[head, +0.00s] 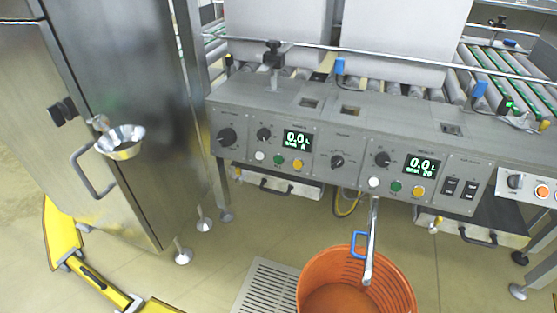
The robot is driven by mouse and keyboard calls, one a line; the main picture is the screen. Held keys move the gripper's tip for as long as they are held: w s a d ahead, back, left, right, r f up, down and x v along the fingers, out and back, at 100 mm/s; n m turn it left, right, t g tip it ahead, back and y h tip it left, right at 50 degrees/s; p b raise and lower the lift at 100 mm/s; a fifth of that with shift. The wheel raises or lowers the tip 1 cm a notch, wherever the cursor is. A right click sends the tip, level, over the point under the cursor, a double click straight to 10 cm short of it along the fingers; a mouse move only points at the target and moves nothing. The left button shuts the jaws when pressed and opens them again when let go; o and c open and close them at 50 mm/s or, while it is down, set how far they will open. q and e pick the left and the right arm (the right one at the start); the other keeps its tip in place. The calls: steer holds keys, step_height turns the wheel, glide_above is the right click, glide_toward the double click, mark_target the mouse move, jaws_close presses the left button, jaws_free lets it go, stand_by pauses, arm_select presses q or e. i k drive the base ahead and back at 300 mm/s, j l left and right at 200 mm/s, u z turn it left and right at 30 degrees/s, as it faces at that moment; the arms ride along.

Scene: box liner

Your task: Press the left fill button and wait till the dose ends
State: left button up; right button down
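The control panel (335,150) runs along the front of the machine. Its left section has a lit display (297,141) reading 0.0 L, with a white button (260,155), a green button (278,160) and a yellow button (297,165) below it. The labels are too small to read, so I cannot tell which is the fill button. The right section has a similar display (422,166), also at 0.0 L, and the same row of buttons. A metal spout (371,240) hangs over an orange bucket (315,277). Neither of my grippers is in view.
A steel cabinet (120,190) with a handle and a small metal bowl (120,144) stands at the left. Yellow floor barriers (100,285) lie at lower left. Large grey boxes (400,30) stand on rollers behind the panel. Floor in front of the left section is open, with a grate (262,290).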

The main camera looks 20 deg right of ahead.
mark_target(277, 159)
steer(key=i+j+z, duration=0.2)
steer(key=j, duration=0.2)
steer(key=j+z, duration=0.2)
steer(key=j, duration=0.25)
steer(key=j+z, duration=0.2)
steer(key=j, duration=0.25)
steer(key=i, duration=0.05)
